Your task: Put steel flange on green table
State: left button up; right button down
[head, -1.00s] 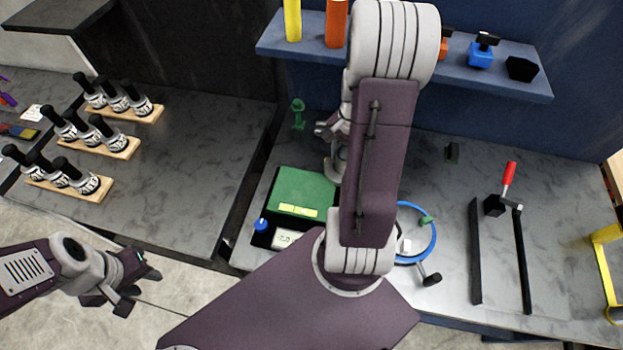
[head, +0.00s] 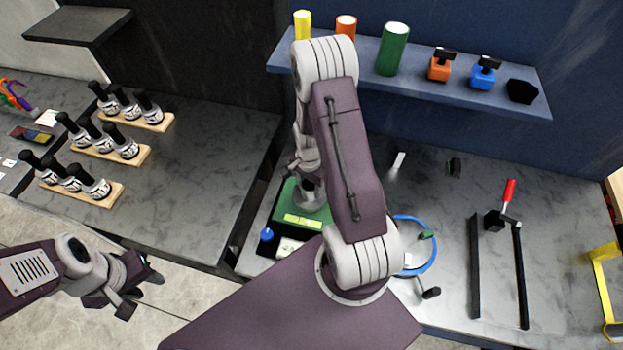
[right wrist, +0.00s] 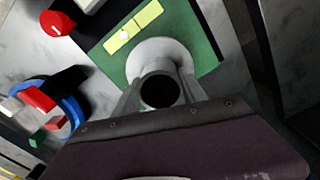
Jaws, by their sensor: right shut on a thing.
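The steel flange (right wrist: 148,57) is a grey round piece with a wide rim and a dark round opening. In the right wrist view my right gripper (right wrist: 160,88) is shut on its neck. The flange is over the green table (right wrist: 205,47), with its rim against the green surface in the picture; I cannot tell whether it touches. In the head view the flange (head: 311,198) covers the back right part of the green table (head: 286,206), and my right arm hides part of it. My left gripper (head: 140,290) is open and empty at the lower left, away from the bench.
A blue knob (head: 266,235) stands at the table's front left. A blue ring (head: 431,262) with small clamps lies to the right, partly behind my arm. A red knob (right wrist: 57,23) shows in the wrist view. A shelf (head: 410,85) with coloured pieces runs along the back.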

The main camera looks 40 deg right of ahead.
jog(key=shift+w+d+f, duration=0.1)
jog(key=shift+w+f, duration=0.1)
jog(key=shift+f, duration=0.45)
jog(key=shift+s, duration=0.1)
jog(key=shift+f, duration=0.15)
jog(key=c, duration=0.7)
grip_release()
jog(key=shift+o, duration=0.2)
